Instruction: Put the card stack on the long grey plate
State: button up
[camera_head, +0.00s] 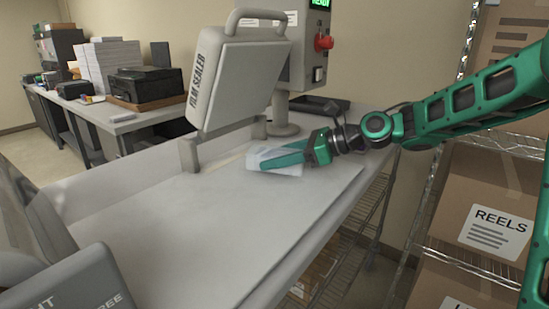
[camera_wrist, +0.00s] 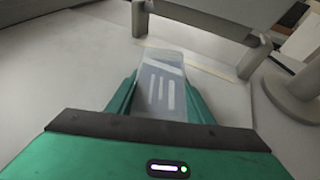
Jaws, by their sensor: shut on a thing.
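The card stack (camera_head: 272,156) is a pale, whitish block with a clear sheen. It also shows in the wrist view (camera_wrist: 162,82), with white stripes on its top. My gripper (camera_head: 281,160) is shut on it, with one green finger on each long side; the fingers also show in the wrist view (camera_wrist: 161,92). The long grey plate (camera_head: 190,235) appears to be the long, flat, light grey surface under the stack. The stack is low over its far right part, in front of the film sealer. I cannot tell whether it touches the surface.
The film sealer (camera_head: 238,80) stands with its head raised just beyond my gripper. A control post with a red button (camera_head: 323,42) is behind it. A grey box (camera_head: 75,285) is at the near left. Shelves with cartons (camera_head: 490,215) stand right. The middle of the surface is clear.

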jog(key=shift+f, duration=0.15)
jog(key=o, duration=1.4)
jog(key=shift+c, duration=0.2)
